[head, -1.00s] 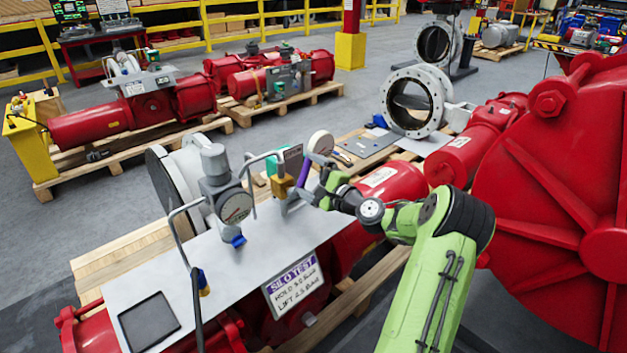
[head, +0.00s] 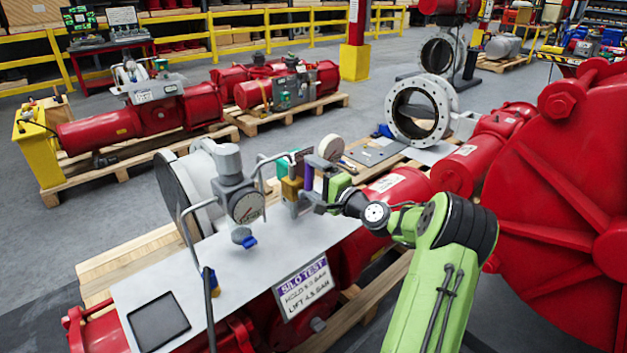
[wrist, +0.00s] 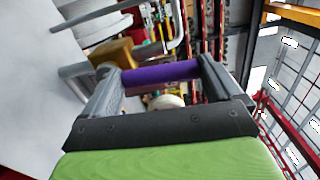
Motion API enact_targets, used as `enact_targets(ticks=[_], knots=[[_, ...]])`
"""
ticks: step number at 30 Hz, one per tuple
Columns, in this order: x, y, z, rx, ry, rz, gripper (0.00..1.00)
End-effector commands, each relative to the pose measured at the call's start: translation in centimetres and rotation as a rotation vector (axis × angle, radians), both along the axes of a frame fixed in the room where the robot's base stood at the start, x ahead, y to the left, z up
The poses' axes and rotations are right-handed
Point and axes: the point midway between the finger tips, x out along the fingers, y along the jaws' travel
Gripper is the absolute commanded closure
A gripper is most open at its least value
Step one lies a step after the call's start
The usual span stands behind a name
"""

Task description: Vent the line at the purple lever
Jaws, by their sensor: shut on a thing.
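The purple lever (head: 308,177) stands nearly upright beside the brass-coloured valve body (head: 291,188), on the grey plate (head: 180,275) of the near red actuator. In the wrist view the purple lever (wrist: 160,73) lies crosswise between the two grey fingers. My gripper (wrist: 158,84) is shut on it. In the head view my gripper (head: 322,190) reaches it from the right, and its fingers partly hide the lever's lower end. The brass body (wrist: 112,58) also shows behind the left finger in the wrist view.
A round dial gauge (head: 247,207) stands left of the valve, with bent grey tubing around it. A white round part (head: 331,148) sits just behind the lever. A large red housing (head: 560,220) stands close to my arm's right.

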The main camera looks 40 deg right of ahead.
Motion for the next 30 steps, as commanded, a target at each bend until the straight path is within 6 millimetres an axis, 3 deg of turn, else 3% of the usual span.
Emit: enact_targets(ticks=[5, 6, 13, 17, 30], knots=[[0.0, 0.0, -0.2, 0.002, 0.005, 0.001, 0.62], [0.0, 0.0, -0.2, 0.003, 0.005, 0.001, 0.02], [-0.1, 0.0, -0.1, 0.002, 0.003, 0.0, 0.0], [-1.5, -0.2, -0.1, 0.004, 0.005, -0.002, 0.0], [-13.3, -0.5, 0.0, 0.005, 0.004, -0.005, 0.0]])
